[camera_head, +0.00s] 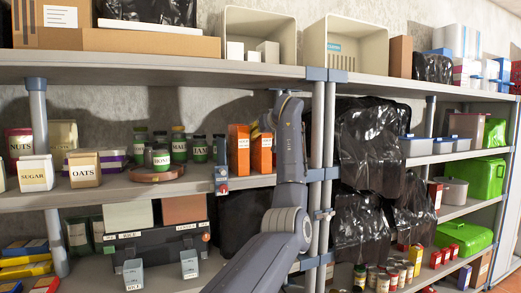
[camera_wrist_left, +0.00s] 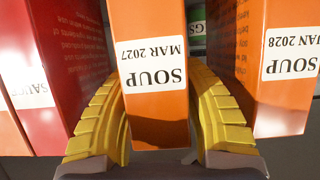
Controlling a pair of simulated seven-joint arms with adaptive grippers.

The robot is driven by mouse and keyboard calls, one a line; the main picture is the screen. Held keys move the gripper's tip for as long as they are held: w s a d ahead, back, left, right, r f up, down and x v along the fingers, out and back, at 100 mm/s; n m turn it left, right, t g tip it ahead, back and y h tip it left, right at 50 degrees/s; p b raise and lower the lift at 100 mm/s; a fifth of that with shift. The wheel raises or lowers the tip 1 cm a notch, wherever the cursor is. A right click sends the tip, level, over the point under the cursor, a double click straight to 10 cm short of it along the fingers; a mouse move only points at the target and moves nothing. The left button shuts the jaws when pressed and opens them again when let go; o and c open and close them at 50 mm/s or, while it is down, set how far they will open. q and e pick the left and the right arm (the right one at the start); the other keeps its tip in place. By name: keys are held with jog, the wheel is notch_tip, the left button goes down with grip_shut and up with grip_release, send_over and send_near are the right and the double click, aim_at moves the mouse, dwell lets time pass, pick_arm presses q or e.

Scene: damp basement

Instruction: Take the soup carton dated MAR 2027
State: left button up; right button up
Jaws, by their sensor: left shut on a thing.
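The orange soup carton (camera_wrist_left: 152,75) in the middle of the left wrist view has a white label reading SOUP MAR 2027, upside down there. My left gripper (camera_wrist_left: 155,90) has its yellow fingers closed on both sides of it. A second orange soup carton (camera_wrist_left: 275,65), labelled JAN 2028, stands to the right in that view. In the head view the MAR 2027 carton (camera_head: 261,152) appears as the right one of two orange cartons, with the JAN 2028 carton (camera_head: 238,150) to its left. My left gripper (camera_head: 271,124) is mostly hidden by its own arm there. My right gripper is not seen.
A red sauce carton (camera_wrist_left: 62,60) stands close beside the left finger in the wrist view. Metal posts (camera_head: 318,150) and black plastic bags (camera_head: 368,150) are to the right of my arm.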

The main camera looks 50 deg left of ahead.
pick_arm(q)
grip_shut()
